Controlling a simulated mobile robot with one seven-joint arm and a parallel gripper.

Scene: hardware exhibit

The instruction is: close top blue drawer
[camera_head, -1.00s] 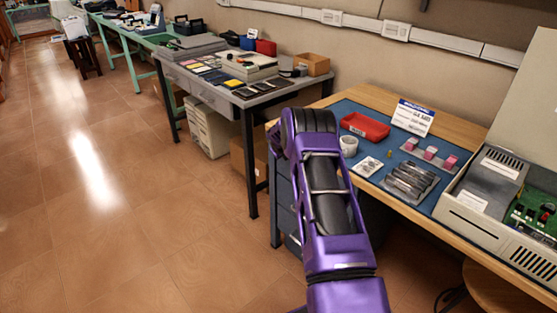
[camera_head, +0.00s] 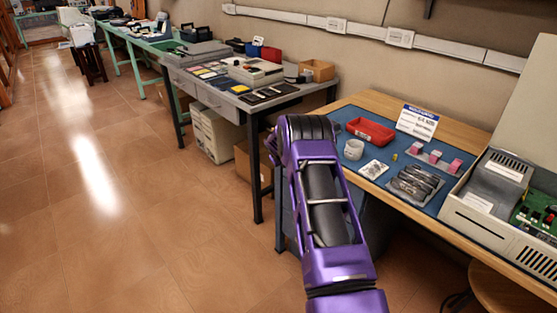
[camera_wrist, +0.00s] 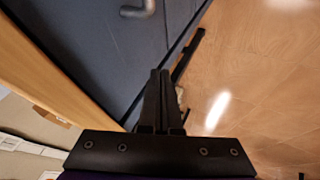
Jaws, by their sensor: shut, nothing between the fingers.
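The blue drawer unit (camera_head: 283,212) stands under the wooden table, mostly hidden behind my purple arm in the head view. In the wrist view, dark blue drawer fronts (camera_wrist: 100,40) fill the upper left, with a grey handle (camera_wrist: 139,9) at the top edge. My gripper (camera_wrist: 160,75) is shut and empty, its fingers pointing up the picture by the blue unit's right edge. I cannot tell whether the fingers touch it. The gripper is hidden in the head view. How far the top drawer stands out is not clear.
The wooden table (camera_head: 460,120) holds a red tray (camera_head: 371,131), a white cup (camera_head: 354,149) and an open device (camera_head: 490,195). Its edge also shows in the wrist view (camera_wrist: 45,70). A grey table (camera_head: 290,95) stands behind to the left. The floor at left is clear.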

